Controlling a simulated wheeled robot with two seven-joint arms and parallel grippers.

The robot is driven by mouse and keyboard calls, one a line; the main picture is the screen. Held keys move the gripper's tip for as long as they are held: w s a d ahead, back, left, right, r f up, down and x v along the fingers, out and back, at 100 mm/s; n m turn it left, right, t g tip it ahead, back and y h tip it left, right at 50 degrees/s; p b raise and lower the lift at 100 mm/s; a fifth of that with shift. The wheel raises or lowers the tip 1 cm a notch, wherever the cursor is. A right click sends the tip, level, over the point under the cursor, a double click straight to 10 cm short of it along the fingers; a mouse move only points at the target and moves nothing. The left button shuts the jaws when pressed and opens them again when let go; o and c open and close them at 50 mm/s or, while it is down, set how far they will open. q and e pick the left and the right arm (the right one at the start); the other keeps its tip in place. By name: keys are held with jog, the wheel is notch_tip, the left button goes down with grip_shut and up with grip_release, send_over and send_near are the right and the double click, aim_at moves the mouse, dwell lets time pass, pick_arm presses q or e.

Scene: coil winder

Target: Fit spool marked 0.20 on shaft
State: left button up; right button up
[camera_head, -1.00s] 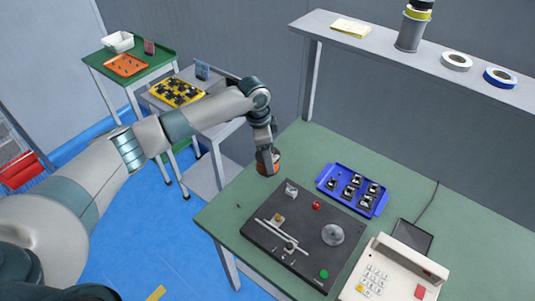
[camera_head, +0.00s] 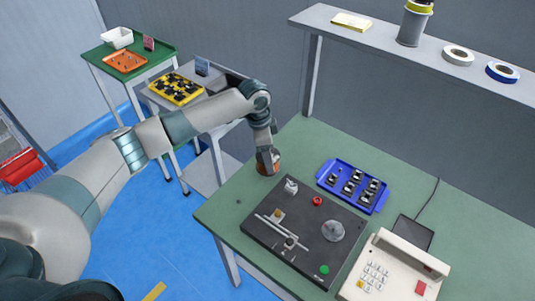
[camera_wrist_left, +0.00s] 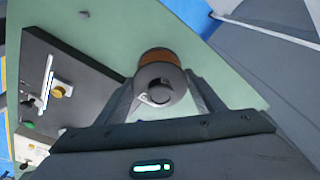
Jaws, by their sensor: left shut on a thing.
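A spool with a dark grey flange and copper-brown winding (camera_wrist_left: 160,85) sits between the fingers of my left gripper (camera_wrist_left: 165,102) in the left wrist view. The gripper is shut on it. In the head view the spool (camera_head: 268,163) shows at the left end of the green bench, partly covered by the gripper (camera_head: 268,158). I cannot read a marking on it, nor tell whether it touches the bench. The dark winder (camera_head: 300,238) lies to its right, with a pale bar, a grey disc (camera_head: 333,231) and red and green buttons. My right gripper is not in view.
A blue tray (camera_head: 325,182) with several small parts lies behind the winder. A keypad device (camera_head: 385,275) stands at the front right. A grey shelf (camera_head: 385,45) with tape rolls hangs over the back. Bare green bench lies around the spool.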

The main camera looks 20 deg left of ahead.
pick_arm(q)
jog(key=shift+f+b, duration=0.35)
jog(key=shift+f, duration=0.75)
jog(key=o, duration=1.5)
jog(key=shift+o, duration=0.7)
notch_tip(320, 180, up, 17)
jog(key=s+a+b, duration=0.1)
jog(key=a+b, duration=0.1)
jog(key=b, duration=0.1)
jog(key=shift+a+r+b, duration=0.15)
jog(key=shift+b, duration=0.15)
jog(key=shift+s, duration=0.1)
